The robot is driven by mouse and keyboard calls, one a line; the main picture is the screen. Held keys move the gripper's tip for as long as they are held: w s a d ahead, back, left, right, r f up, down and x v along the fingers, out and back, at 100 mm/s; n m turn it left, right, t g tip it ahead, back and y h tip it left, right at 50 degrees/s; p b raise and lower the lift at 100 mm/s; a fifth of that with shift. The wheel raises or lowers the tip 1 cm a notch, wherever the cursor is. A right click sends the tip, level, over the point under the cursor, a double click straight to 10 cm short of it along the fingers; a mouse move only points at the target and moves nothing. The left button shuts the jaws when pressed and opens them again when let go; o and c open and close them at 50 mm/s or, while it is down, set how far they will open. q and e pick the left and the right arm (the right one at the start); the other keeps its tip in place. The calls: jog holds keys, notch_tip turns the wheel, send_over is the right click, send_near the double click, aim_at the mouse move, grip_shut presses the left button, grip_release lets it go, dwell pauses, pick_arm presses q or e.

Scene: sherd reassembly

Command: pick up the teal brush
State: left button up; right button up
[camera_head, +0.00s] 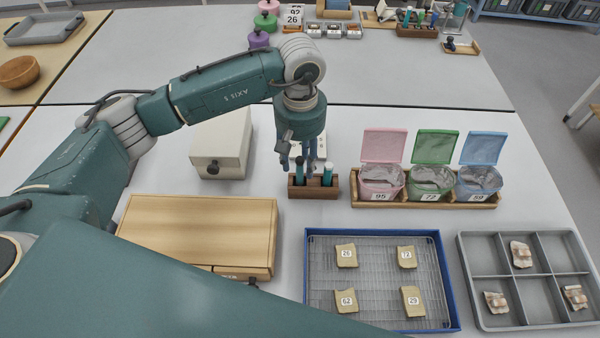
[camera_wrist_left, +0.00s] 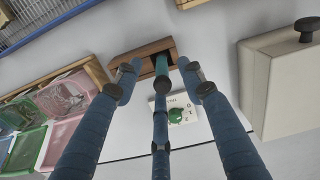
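A small wooden holder (camera_head: 326,191) stands on the white table with two teal-handled tools upright in it. One teal handle (camera_head: 327,174) stands at the right side. The other teal handle (camera_head: 300,169) is at the left, partly hidden by my fingers. I cannot tell which is the brush, as the lower ends are hidden. My left gripper (camera_head: 299,158) points down just above the holder. In the left wrist view its fingers (camera_wrist_left: 160,85) are spread, with the holder (camera_wrist_left: 145,50) and a teal handle beyond them. No grasp shows. My right gripper is out of view.
A cream box (camera_head: 222,142) with a dark knob stands left of the holder. A wooden rack (camera_head: 425,199) with lidded tubs is to the right. A wooden case (camera_head: 195,235), a blue-rimmed tray (camera_head: 308,265) of numbered pieces and a grey divided tray (camera_head: 505,255) lie in front.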

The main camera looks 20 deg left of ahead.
aim_at(300, 170)
pick_arm(q)
jog(key=f, duration=0.1)
jog(key=f+p, duration=0.1)
jog(key=f, duration=0.1)
jog(key=shift+w+a+f+p, duration=0.15)
jog(key=shift+w+f+p, duration=0.1)
jog(key=shift+f+p, duration=0.1)
jog(key=shift+f, duration=0.6)
grip_shut()
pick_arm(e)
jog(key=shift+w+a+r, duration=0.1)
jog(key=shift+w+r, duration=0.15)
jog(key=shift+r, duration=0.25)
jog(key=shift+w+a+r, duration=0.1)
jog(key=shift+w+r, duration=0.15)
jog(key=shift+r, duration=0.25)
